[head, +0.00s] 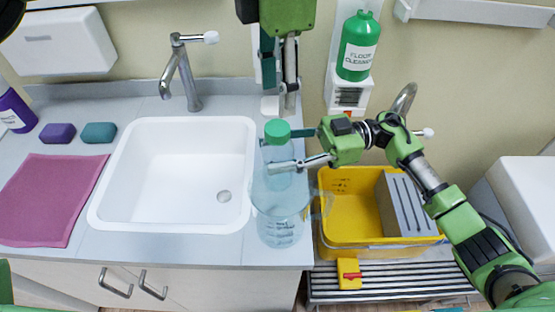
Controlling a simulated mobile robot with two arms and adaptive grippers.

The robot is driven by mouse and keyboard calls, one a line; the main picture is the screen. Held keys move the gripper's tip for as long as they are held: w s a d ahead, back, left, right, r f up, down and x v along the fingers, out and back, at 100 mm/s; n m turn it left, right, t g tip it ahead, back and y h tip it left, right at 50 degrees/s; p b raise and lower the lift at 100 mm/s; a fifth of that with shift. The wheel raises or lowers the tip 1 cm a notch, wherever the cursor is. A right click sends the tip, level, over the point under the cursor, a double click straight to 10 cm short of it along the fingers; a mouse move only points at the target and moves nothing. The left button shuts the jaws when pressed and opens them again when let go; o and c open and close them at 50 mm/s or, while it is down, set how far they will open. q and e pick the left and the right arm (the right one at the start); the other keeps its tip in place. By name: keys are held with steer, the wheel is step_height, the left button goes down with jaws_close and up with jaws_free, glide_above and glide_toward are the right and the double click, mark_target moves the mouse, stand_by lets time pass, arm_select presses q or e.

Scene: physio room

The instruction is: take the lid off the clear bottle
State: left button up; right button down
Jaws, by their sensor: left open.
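The clear bottle (281,228) stands upright at the right end of the counter, beside the sink. Its green lid (277,131) is on top. My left gripper (280,104) points down from above, open and empty, with its fingertips just above the lid in the picture. My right gripper (283,150) reaches in from the right, with one finger in front of the bottle's upper part and one behind it. It looks shut on the bottle below the lid. The contact of the rear finger is hidden.
A white sink (165,180) with a tap (184,75) lies left of the bottle. A yellow bucket (345,205) stands on a metal rack (385,283) at the right. A green floor cleaner bottle (358,45) is on the wall. A pink cloth (50,195) lies at the far left.

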mark_target(278, 127)
arm_select(q)
steer(key=m, duration=0.3)
steer(key=shift+m, duration=0.4)
steer(key=m, duration=0.3)
steer(key=shift+m, duration=0.4)
steer(key=m, duration=0.3)
steer(key=shift+m, duration=0.4)
steer(key=m, duration=0.3)
steer(key=shift+d+m, duration=0.1)
steer(key=shift+m, duration=0.3)
steer(key=m, duration=0.7)
steer(key=shift+m, duration=0.3)
steer(key=m, duration=0.3)
steer(key=shift+m, duration=0.4)
steer(key=m, duration=0.4)
steer(key=shift+f+m, duration=0.4)
steer(key=shift+f, duration=3.6)
